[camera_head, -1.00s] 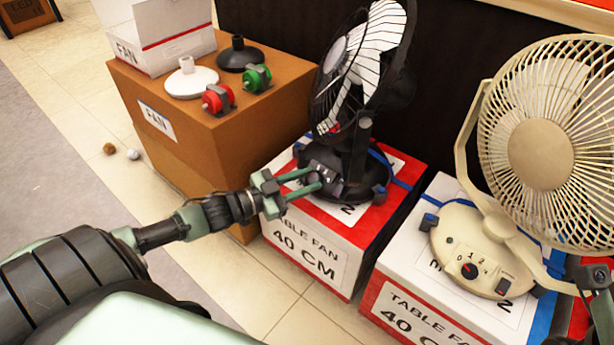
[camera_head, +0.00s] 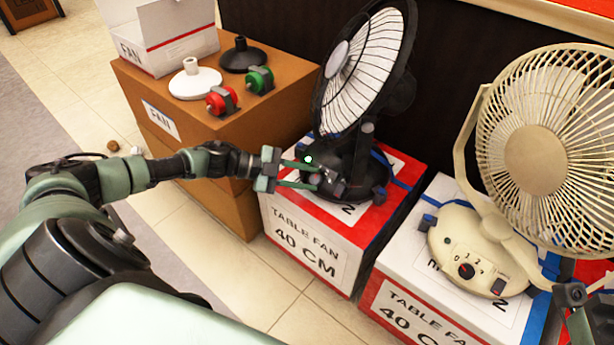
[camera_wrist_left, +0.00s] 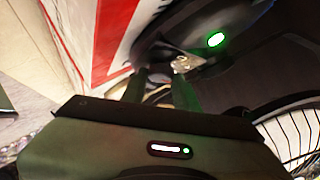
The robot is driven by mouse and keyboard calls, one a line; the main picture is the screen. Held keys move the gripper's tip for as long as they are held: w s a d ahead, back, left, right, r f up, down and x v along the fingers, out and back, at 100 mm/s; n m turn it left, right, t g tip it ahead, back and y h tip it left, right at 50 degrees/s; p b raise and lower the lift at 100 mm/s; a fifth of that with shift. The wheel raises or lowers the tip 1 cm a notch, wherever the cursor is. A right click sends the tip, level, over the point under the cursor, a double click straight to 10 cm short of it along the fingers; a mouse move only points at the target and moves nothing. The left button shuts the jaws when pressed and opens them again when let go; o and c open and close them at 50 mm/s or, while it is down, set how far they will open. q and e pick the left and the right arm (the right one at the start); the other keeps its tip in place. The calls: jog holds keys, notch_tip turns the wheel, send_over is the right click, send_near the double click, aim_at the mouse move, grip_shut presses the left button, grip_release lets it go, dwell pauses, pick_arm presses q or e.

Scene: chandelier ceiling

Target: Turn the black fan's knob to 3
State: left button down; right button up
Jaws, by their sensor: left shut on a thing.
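The black fan (camera_head: 362,75) stands on a red and white box, with its dark round base (camera_head: 362,182) facing me. A green light glows on that base, and it also shows in the wrist view. My left gripper (camera_head: 316,175) reaches in from the left, its fingers shut on the fan's knob at the front of the base. In the wrist view the fingers (camera_wrist_left: 160,88) meet the dark control panel (camera_wrist_left: 185,62). The knob is mostly hidden between them, and its setting is unreadable. Part of my right gripper (camera_head: 578,308) shows at the lower right edge, apart from the black fan.
A beige fan (camera_head: 540,160) with its own numbered knob (camera_head: 466,270) stands on another box at the right. A brown carton (camera_head: 190,150) at the left carries fan bases, red and green parts and an open white box. Tiled floor lies in front.

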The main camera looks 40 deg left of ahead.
dwell(0.4)
pick_arm(q)
jog(key=c, duration=1.1)
grip_release()
jog(key=shift+d, duration=0.1)
jog(key=shift+o, duration=0.2)
jog(key=shift+f, duration=0.1)
